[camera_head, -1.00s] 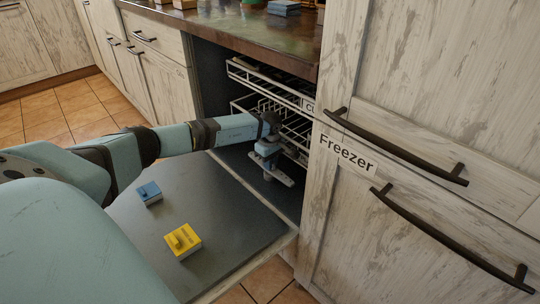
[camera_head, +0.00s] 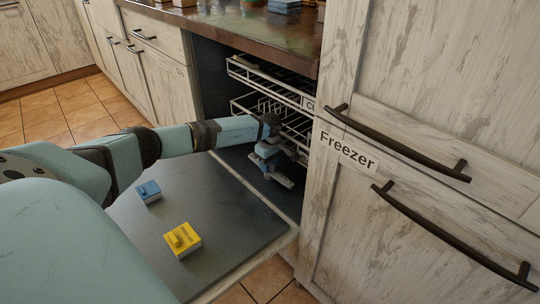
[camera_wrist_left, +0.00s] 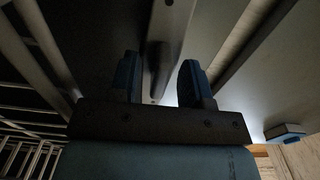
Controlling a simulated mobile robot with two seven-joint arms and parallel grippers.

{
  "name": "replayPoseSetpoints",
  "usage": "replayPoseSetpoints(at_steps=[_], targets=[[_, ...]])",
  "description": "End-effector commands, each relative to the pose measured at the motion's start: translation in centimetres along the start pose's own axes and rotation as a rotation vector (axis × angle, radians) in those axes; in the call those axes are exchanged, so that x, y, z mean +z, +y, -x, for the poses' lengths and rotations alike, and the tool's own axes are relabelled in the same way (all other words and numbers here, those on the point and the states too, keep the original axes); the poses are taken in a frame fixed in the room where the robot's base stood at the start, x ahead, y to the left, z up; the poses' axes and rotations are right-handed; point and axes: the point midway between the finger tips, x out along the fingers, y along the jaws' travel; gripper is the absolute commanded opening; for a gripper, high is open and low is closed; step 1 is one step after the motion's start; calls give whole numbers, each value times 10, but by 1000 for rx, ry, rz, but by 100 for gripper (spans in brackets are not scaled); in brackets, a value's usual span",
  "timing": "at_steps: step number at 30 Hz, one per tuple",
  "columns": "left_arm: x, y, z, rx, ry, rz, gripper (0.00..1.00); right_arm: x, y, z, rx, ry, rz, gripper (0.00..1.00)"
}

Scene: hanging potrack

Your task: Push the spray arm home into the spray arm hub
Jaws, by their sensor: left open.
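The grey spray arm (camera_head: 284,181) shows as a short bar in the dark lower opening of the dishwasher, under the lower rack. In the left wrist view the spray arm (camera_wrist_left: 176,14) is a pale narrow bar running between the fingers, with a dark rounded stub on it. My left gripper (camera_head: 270,166) is right at the spray arm; in the wrist view its blue fingers (camera_wrist_left: 160,82) stand apart on either side of the bar. I cannot tell whether they touch it. The spray arm hub cannot be made out. My right gripper is out of view.
The dishwasher door (camera_head: 225,215) lies open, with a blue block (camera_head: 149,192) and a yellow block (camera_head: 182,241) on it. Wire racks (camera_head: 270,105) hang above my left gripper. The freezer front (camera_head: 400,190) stands close on the right.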

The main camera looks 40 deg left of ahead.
Motion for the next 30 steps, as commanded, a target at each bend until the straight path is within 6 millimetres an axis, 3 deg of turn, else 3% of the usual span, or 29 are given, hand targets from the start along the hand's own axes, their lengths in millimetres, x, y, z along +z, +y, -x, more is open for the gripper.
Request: replayPoseSetpoints(at_steps=[5, 7, 18, 24, 30], targets=[[0, 0, -1, 0, 0, 0, 44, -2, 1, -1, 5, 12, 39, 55], [-1, 1, 16, 3, 1, 0, 44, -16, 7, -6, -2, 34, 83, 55], [0, 0, 104, 3, 0, 0, 44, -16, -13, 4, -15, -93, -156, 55], [0, 0, 131, 1, 1, 0, 44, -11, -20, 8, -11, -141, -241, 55], [0, 0, 139, 1, 0, 0, 44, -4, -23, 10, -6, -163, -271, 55]])
